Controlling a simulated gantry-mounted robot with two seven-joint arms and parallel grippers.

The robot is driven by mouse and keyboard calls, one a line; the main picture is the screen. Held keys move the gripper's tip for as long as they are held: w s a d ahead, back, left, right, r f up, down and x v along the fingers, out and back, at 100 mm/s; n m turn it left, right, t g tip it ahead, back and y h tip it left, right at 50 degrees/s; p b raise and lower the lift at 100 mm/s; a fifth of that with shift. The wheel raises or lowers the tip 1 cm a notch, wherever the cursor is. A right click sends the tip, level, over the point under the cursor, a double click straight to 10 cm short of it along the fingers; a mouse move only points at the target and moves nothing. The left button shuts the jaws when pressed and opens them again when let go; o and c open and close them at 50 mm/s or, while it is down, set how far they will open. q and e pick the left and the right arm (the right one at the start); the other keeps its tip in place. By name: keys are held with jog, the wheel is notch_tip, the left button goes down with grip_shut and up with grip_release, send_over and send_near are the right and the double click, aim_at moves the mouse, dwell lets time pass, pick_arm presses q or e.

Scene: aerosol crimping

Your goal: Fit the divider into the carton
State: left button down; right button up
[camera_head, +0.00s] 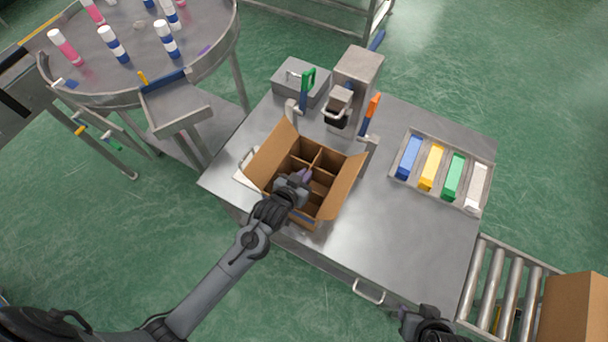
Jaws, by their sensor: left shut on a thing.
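An open brown cardboard carton (337,199) stands on the steel table with its flaps spread. A brown divider (317,157) shows inside it, crossing panels forming several compartments. Its upper edges look close to the carton's rim; whether it sits at the bottom I cannot tell. My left gripper (302,177) reaches over the carton's near left side and is shut on the divider, and it hides the near left part of the carton. My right gripper (410,314) is at the bottom edge of the view, apart from the carton; its jaws are not clear.
A grey press (357,72) with green and orange handles stands behind the carton. A tray (436,201) of coloured blocks lies at the right. A round table (130,75) with several cans is at the upper left. Rollers (492,285) and another box (576,308) are lower right.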

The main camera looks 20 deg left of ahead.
pick_arm(q)
jog(key=c, duration=1.2)
grip_release()
jog(key=v, duration=1.1)
jog(key=shift+p, duration=0.35)
